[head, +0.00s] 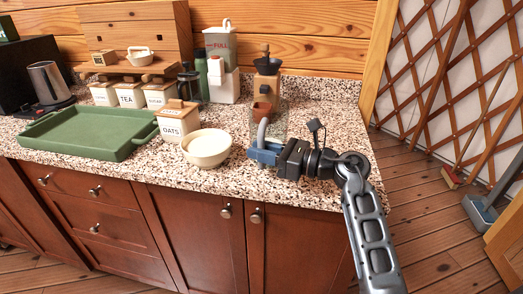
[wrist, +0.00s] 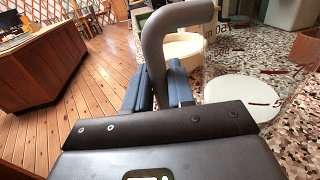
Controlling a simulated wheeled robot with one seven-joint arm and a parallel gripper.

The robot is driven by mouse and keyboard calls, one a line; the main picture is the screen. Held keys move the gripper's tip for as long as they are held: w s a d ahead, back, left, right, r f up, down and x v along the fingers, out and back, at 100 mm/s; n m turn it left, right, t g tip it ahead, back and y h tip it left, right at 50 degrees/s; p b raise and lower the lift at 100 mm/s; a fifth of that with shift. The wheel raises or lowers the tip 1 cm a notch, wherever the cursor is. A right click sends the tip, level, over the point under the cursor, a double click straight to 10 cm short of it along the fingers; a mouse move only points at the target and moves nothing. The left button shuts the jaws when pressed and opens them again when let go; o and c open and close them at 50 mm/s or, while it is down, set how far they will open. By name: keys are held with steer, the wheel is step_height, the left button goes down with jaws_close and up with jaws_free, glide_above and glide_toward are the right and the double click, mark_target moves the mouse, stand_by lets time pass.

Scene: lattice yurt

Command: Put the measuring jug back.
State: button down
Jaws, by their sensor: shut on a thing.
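The measuring jug (head: 281,121) is clear, with a grey handle, and is hard to make out against the speckled counter. In the wrist view its see-through wall with red marks (wrist: 262,72) fills the right side. My gripper (head: 262,153) has its blue fingers shut on the grey handle, at the front right of the counter. The wrist view shows the fingers (wrist: 160,88) on either side of the handle's lower part. The jug looks upright. I cannot tell whether its base touches the counter.
A cream bowl (head: 208,148) and the oats canister (head: 178,121) stand left of my gripper. A terracotta pot (head: 262,110) and a wooden grinder (head: 267,84) show around the jug. A green tray (head: 88,133) lies further left. Bare counter (head: 335,120) lies to the right.

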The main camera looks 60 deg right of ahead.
steer(key=shift+f, duration=0.2)
steer(key=c, duration=1)
jaws_free()
steer(key=shift+o, duration=0.2)
steer(key=shift+r, duration=0.1)
